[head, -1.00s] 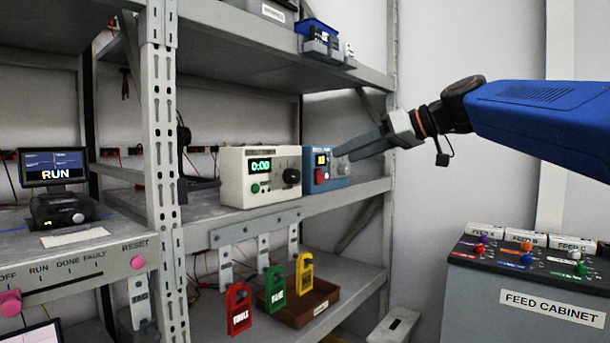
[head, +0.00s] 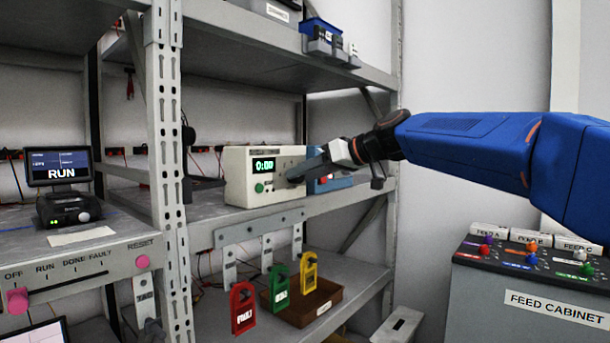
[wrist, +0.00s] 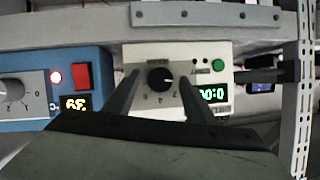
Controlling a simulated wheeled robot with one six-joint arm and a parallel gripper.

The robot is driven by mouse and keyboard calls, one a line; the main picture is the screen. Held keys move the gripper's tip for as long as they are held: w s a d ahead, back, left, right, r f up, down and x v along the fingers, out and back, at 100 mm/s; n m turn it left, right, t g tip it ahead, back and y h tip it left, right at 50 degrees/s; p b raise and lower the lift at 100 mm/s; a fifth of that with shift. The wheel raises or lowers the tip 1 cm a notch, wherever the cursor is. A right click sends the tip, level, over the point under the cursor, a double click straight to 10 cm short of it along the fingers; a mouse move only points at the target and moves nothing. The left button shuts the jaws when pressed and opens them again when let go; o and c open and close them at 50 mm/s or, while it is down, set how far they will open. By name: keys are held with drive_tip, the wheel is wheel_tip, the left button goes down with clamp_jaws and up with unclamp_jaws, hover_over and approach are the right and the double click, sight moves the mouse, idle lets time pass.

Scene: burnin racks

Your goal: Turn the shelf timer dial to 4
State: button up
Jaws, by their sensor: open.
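The shelf timer (head: 246,178) is a cream box on the middle shelf, with a green display reading 0:00 and a green button. In the wrist view the timer (wrist: 213,49) appears turned over, and its black dial (wrist: 160,79) sits on a grey numbered plate. My gripper (wrist: 157,84) is open, with one finger on each side of the dial; I cannot tell whether they touch it. In the head view my gripper (head: 293,176) reaches in from the right and hides the dial.
A blue box (head: 334,182) with a red switch, also in the wrist view (wrist: 92,60), stands right beside the timer. Red, green and yellow tags (head: 243,307) hang below the shelf edge. A perforated post (head: 165,170) stands left. The feed cabinet (head: 490,295) is at right.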

drive_tip(key=shift+w+a+f, duration=0.1)
drive_tip(key=shift+a, duration=0.1)
drive_tip(key=c, duration=1)
drive_tip(key=shift+c, duration=0.2)
